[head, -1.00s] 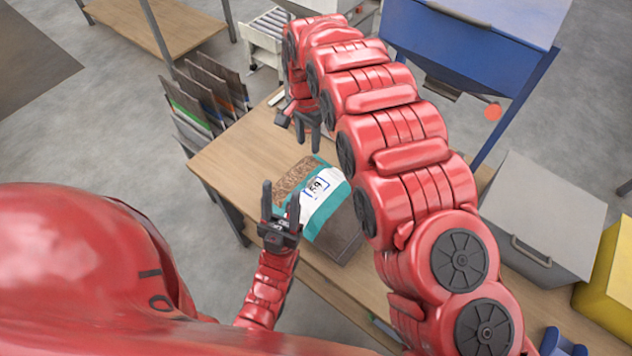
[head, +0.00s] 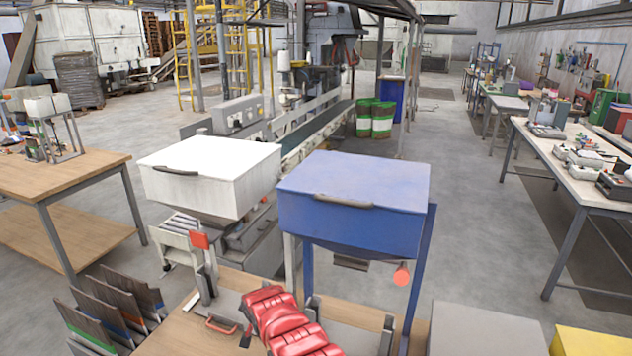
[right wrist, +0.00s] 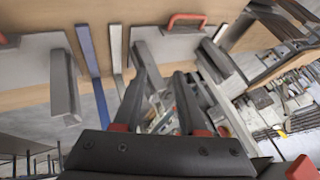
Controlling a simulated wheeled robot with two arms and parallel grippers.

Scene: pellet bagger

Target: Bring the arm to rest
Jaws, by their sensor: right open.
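My right arm (head: 285,318) shows at the bottom of the head view, in front of the hoppers and over the wooden bench. Its gripper cannot be made out clearly there. In the right wrist view my right gripper (right wrist: 163,78) is open, its two dark fingers apart with nothing between them. Grey metal fixtures and a wooden board edge lie beyond the fingers in that view. My left gripper and left arm are not in the head view. The labelled bag is not in view.
A blue hopper (head: 350,200) and a white hopper (head: 210,175) stand just beyond the bench (head: 180,335). Upright boards (head: 110,310) are at lower left, a grey box (head: 487,330) and a yellow box (head: 590,342) at lower right. Open floor lies to the right.

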